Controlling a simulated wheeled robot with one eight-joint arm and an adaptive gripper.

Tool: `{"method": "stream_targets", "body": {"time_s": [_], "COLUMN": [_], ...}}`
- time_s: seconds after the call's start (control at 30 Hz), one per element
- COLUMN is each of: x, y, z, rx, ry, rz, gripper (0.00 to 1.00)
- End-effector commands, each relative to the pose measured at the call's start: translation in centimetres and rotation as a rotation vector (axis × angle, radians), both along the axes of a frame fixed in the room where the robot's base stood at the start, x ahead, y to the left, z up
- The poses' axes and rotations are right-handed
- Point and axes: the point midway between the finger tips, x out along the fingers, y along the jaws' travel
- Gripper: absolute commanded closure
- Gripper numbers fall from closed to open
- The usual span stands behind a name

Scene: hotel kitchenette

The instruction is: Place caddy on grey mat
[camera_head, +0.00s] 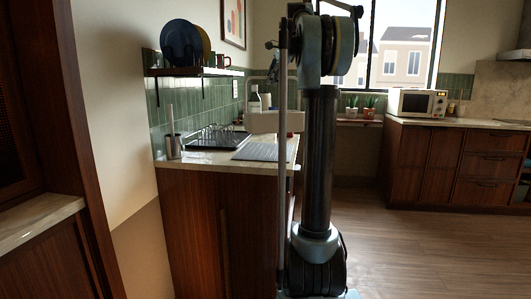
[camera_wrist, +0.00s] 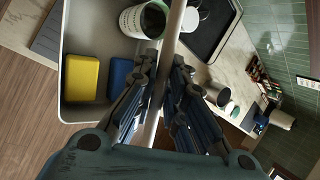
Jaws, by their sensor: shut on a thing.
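The caddy (camera_head: 268,123) is a pale open bin with a bar handle (camera_wrist: 176,25). In the head view it appears held up above the counter, over or just behind the grey mat (camera_head: 258,153). In the wrist view the caddy (camera_wrist: 66,105) holds a yellow sponge (camera_wrist: 82,77), a blue sponge (camera_wrist: 120,75) and a white labelled container (camera_wrist: 133,22). My gripper (camera_wrist: 164,68) is shut around the handle. The grey mat (camera_wrist: 46,35) shows partly at the upper left there. My column hides part of the caddy in the head view.
A wall shelf (camera_head: 190,71) with plates hangs above. The counter's near edge drops to open floor at right.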

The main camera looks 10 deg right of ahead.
Motion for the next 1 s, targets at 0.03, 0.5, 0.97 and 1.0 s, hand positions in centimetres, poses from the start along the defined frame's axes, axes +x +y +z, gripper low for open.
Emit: {"method": "stream_targets", "body": {"time_s": [0.03, 0.5, 0.97, 1.0], "x": [-0.1, -0.6, -0.7, -0.7], "y": [0.0, -0.5, -0.7, -0.7], "z": [0.0, -2.9, -6.5, -6.9], "rx": [0.002, 0.011, 0.011, 0.011], "ry": [-0.003, -0.052, -0.052, -0.052], "rz": [0.0, -0.004, -0.007, -0.007], "gripper": [1.0, 1.0, 1.0, 1.0]}}
